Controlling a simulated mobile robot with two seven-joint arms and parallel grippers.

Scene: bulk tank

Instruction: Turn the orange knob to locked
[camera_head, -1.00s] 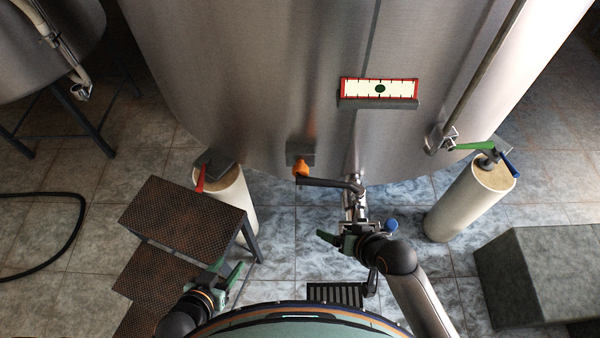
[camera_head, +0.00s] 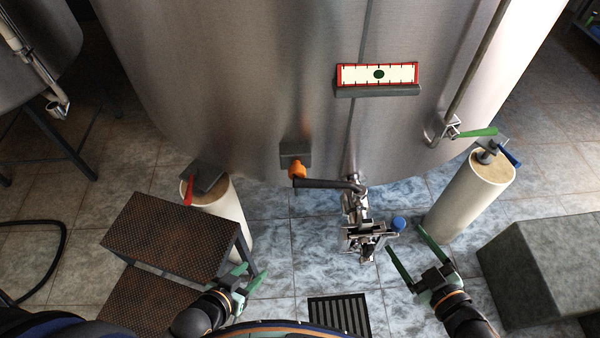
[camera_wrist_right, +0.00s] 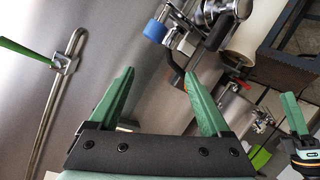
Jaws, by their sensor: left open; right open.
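The orange knob (camera_head: 297,170) sits below a grey box (camera_head: 296,150) on the lower front of the steel tank (camera_head: 240,90). The dark end of a lever (camera_head: 330,184) lies just beside it, over the valve pipe. My right gripper (camera_head: 405,240) is open and empty, right of the valve and well away from the knob. Its open fingers also show in the right wrist view (camera_wrist_right: 160,75). My left gripper (camera_head: 244,278) is open and empty, low and left of the knob, beside the steps. I cannot make out which position the knob marks.
The outlet valve (camera_head: 365,235) with a blue cap (camera_head: 398,223) stands between the knob and my right gripper. Metal steps (camera_head: 175,235) are at left. Pale tank legs (camera_head: 470,195) flank the tank. A grey block (camera_head: 545,265) is at right, a floor grate (camera_head: 340,315) in front.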

